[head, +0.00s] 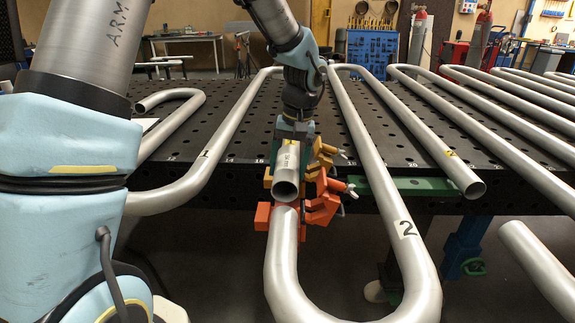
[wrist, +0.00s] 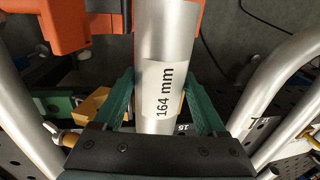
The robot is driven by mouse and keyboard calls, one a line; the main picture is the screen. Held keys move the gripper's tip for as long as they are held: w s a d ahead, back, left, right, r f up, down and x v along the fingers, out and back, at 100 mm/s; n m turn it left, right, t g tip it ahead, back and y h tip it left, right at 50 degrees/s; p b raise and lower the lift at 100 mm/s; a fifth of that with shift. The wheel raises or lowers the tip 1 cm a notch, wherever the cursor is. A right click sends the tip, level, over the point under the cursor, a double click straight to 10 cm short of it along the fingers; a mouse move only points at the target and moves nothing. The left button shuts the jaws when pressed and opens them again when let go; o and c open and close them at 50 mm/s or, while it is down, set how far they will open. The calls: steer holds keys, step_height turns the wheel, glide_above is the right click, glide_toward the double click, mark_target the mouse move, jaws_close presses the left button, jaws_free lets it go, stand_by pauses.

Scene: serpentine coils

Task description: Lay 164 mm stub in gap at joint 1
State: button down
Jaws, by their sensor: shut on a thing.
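My gripper (head: 293,132) is shut on the stub (head: 287,168), a short silver tube over the front edge of the table. In the wrist view the stub (wrist: 158,50) carries a "164 mm" label, between the green fingers (wrist: 160,98). In the head view its open near end faces the camera, just above and behind the end of the U-bend pipe (head: 284,240) marked 2 on its other leg. The two ends look unaligned; the exact gap is unclear. An orange clamp (head: 320,205) stands beside them, and it also shows in the wrist view (wrist: 68,25). The stub's far end is hidden by my gripper.
The black perforated table (head: 235,160) carries several long silver pipes, including one marked 1 (head: 205,150) at left. A pipe with an open end (head: 472,187) lies at right above a green bar (head: 415,187). Orange-handled clamp parts sit close on the stub's right.

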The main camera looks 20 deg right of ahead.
steer(key=shift+f+b, duration=0.4)
steer(key=shift+f, duration=0.45)
steer(key=shift+f, duration=0.2)
steer(key=shift+f+b, duration=0.95)
steer(key=shift+f, duration=0.25)
steer(key=shift+f, duration=0.2)
steer(key=shift+f+b, duration=0.35)
steer(key=shift+b, duration=0.05)
steer(key=shift+f, duration=0.1)
steer(key=shift+w+d, duration=0.15)
steer(key=shift+w, duration=0.1)
stand_by(0.6)
jaws_free()
